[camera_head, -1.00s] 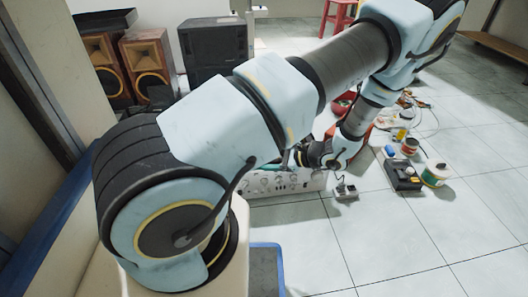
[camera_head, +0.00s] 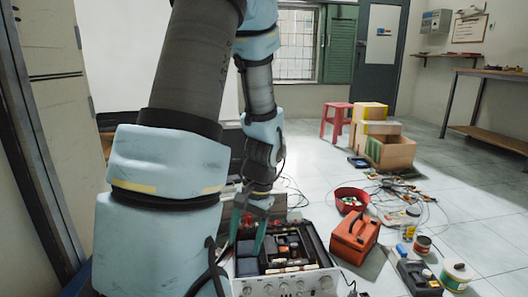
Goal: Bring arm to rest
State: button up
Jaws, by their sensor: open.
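My arm reaches up out of the top of the head view and bends down again toward the floor. My gripper (camera_head: 249,230) points downward with two teal fingers spread apart. It is open, and nothing shows between its fingers. The fingertips are over or at the left part of an open-topped amplifier (camera_head: 285,284) with a silver knobbed front; I cannot tell whether they touch it. The amplifier's inner parts are exposed. My upper arm hides part of the scene on the left.
Right of the amplifier stand an orange toolbox (camera_head: 355,238) and a red bowl (camera_head: 351,194). Loose cables, spools and a black device (camera_head: 418,278) lie farther right. Boxes (camera_head: 388,151) and a red stool (camera_head: 337,118) stand behind. A workbench (camera_head: 490,105) is at the right.

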notch_tip(320, 180, up, 38)
jog(key=s+a+n+t+h+p, duration=0.1)
jog(key=n+p, duration=0.3)
jog(key=p, duration=2.7)
jog(key=shift+a+t+h, duration=0.65)
jog(key=shift+t+h, duration=0.15)
jog(key=shift+f, duration=0.1)
